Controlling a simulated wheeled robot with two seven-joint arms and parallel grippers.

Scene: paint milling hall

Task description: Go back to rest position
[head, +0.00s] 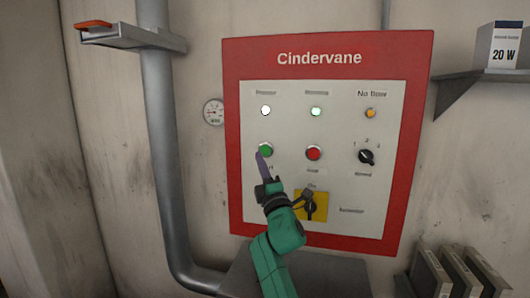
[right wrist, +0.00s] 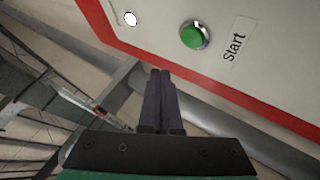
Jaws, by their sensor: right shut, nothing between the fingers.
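My right gripper (head: 262,167) is in front of a red-framed control panel (head: 334,44) labelled Cindervane. Its fingers are shut and empty, with the tips just below and left of the green button (head: 265,150) in the head view. In the right wrist view the closed fingers (right wrist: 160,75) point up toward the panel's edge, and the green Start button (right wrist: 194,36) lies beyond them to the upper right. A gap shows between tips and button there. My green right arm comes up from the bottom of the head view. My left gripper is not in view.
The panel has a red button (head: 314,153), a black selector (head: 366,157), a yellow-plated switch (head: 320,207) partly behind my gripper, and several lamps. A grey pipe (head: 163,130) and gauge (head: 213,112) are left. A shelf (head: 480,78) with a box (head: 497,46) is right; binders (head: 463,272) stand below.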

